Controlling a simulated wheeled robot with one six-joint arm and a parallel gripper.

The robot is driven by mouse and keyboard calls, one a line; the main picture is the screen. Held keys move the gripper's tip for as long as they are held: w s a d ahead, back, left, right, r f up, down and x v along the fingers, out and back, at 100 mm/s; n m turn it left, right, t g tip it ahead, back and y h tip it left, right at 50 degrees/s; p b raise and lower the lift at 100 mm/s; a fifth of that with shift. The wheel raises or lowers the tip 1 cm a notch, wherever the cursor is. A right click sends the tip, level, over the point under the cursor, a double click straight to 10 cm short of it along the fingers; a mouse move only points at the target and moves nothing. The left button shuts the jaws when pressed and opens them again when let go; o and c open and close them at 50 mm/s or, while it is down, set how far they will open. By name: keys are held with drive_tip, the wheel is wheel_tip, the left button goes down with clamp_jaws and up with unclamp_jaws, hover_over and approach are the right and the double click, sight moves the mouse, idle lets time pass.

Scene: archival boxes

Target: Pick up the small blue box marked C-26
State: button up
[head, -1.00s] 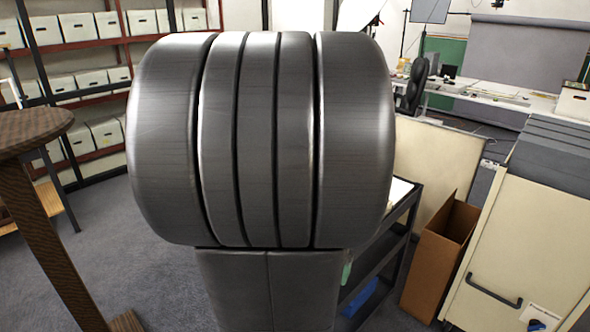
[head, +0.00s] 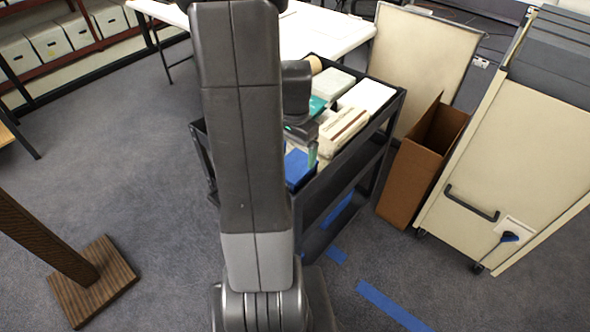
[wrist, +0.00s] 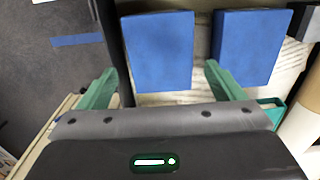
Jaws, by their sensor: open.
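Two blue boxes show in the wrist view, one in the middle (wrist: 158,48) and one to the right (wrist: 247,45). No marking is readable on either, so I cannot tell which is C-26. My gripper (wrist: 161,69) is open and empty. Its green fingers stand apart, and the middle box shows between and beyond the tips; I cannot tell contact. In the head view, blue box surface (head: 298,172) shows at the cart's near left corner, partly hidden by my arm. A green finger (head: 312,157) hangs just above it.
The black cart (head: 357,165) also carries a cream package (head: 343,128), a white box (head: 368,96) and a teal item (head: 317,105). A brown open carton (head: 425,165) and a cream cabinet (head: 510,150) stand to the right.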

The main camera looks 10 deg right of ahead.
sight(295, 164)
drive_tip(key=shift+w+f, duration=0.1)
drive_tip(key=shift+f, duration=3.1)
drive_tip(key=shift+c, duration=0.2)
drive_tip(key=c, duration=0.8)
drive_tip(key=shift+r, duration=0.1)
drive_tip(key=shift+c, duration=0.2)
